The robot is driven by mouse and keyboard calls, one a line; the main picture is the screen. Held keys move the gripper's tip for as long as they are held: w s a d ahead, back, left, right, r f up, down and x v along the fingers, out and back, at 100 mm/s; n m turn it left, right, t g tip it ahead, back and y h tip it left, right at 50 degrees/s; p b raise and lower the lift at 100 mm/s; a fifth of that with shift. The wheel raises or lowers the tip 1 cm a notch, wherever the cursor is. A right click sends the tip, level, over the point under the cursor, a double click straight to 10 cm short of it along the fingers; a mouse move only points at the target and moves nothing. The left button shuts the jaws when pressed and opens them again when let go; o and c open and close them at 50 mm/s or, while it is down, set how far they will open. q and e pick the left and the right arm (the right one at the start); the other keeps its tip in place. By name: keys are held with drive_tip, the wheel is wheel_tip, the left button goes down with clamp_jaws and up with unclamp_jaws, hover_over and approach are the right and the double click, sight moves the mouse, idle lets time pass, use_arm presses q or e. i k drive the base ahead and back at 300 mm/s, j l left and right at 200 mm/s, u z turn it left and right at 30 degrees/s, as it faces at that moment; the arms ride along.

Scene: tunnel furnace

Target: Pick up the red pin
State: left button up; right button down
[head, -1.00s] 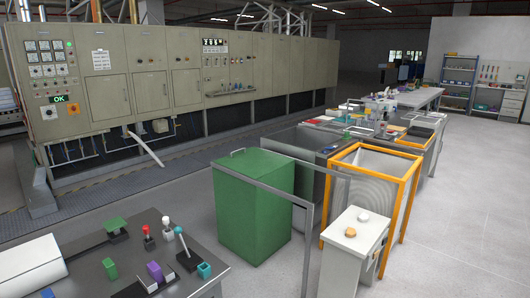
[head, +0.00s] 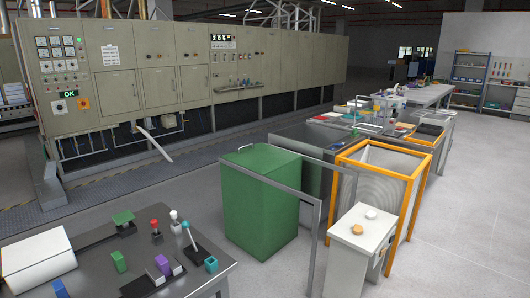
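Several small coloured pieces stand on a dark grey table (head: 88,268) at the lower left of the head view. One small red piece (head: 154,224) sits on a dark base near the middle of the table's back part. I cannot tell for certain which of these two is the red pin. Neither of my grippers is in view.
Near them are a teal-topped pale stick (head: 188,232), purple (head: 163,265), green (head: 119,261) and teal (head: 211,264) blocks, and a white roll (head: 36,262). A green bin (head: 260,202) and grey rail stand right of the table. Open floor lies at far right.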

sight(154, 223)
drive_tip(key=i+j, duration=0.15)
drive_tip(key=i, duration=0.3)
drive_tip(key=i+j, duration=0.15)
drive_tip(key=i, duration=0.3)
drive_tip(key=i+u, duration=0.1)
drive_tip(key=u, duration=0.3)
drive_tip(key=i+u, duration=0.1)
drive_tip(key=u, duration=0.3)
drive_tip(key=i+u, duration=0.1)
drive_tip(key=u, duration=0.3)
